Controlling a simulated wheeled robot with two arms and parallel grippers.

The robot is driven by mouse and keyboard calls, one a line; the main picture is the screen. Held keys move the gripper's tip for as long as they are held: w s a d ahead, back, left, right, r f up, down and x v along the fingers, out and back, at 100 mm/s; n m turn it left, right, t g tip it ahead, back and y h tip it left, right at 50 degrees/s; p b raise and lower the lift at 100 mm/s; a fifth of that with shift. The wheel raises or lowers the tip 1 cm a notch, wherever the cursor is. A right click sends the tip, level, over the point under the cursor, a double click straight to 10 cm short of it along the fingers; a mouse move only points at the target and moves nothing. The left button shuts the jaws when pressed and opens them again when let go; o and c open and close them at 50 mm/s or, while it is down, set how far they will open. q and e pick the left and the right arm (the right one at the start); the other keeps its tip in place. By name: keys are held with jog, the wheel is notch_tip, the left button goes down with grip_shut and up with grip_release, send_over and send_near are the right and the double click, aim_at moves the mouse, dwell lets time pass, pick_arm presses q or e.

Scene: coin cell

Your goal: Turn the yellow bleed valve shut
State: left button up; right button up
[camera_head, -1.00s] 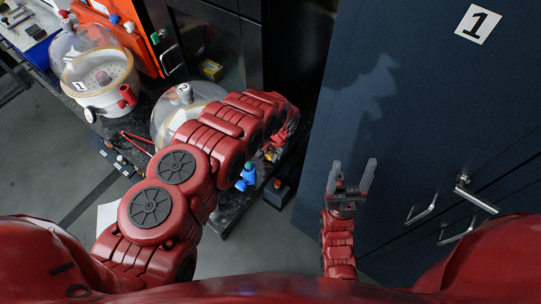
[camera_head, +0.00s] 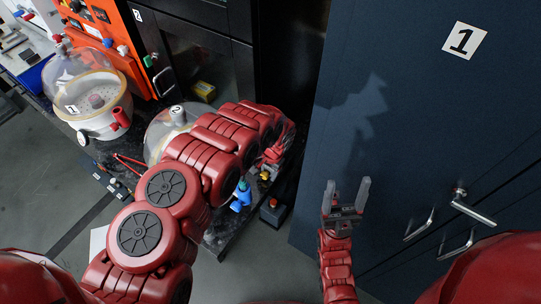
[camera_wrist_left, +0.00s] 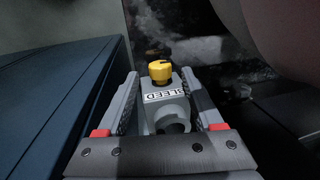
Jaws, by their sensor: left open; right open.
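The yellow bleed valve knob (camera_wrist_left: 160,69) sits on top of a grey block labelled BLEED (camera_wrist_left: 166,96), upright in the left wrist view. My left gripper (camera_wrist_left: 159,77) is open, with one finger on each side of the block and knob. A gap shows beside the knob, and the fingers do not appear closed on it. In the head view the yellow knob (camera_head: 265,176) is small and partly hidden by my left gripper and arm. My right gripper (camera_head: 347,190) is open and empty, in front of the dark blue cabinet.
The blue cabinet (camera_head: 420,110) with metal handles stands at right, close beside the valve. A blue bottle (camera_head: 241,196) is near the bench edge. Glass-domed vessels 1 (camera_head: 97,105) and 2 (camera_head: 170,130) stand on the dark bench, with red-handled pliers (camera_head: 130,162).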

pick_arm(q)
jog(key=r, duration=0.1)
jog(key=r+b, duration=0.1)
jog(key=r, duration=0.2)
jog(key=shift+s+d, duration=0.2)
jog(key=shift+s, duration=0.05)
notch_tip(320, 180, up, 11)
jog(key=s+d+p, duration=0.1)
jog(key=p, duration=0.6)
jog(key=shift+s+d+r+p, duration=0.15)
jog(key=shift+d+p, duration=0.2)
jog(key=shift+p, duration=0.05)
jog(key=shift+s, duration=0.1)
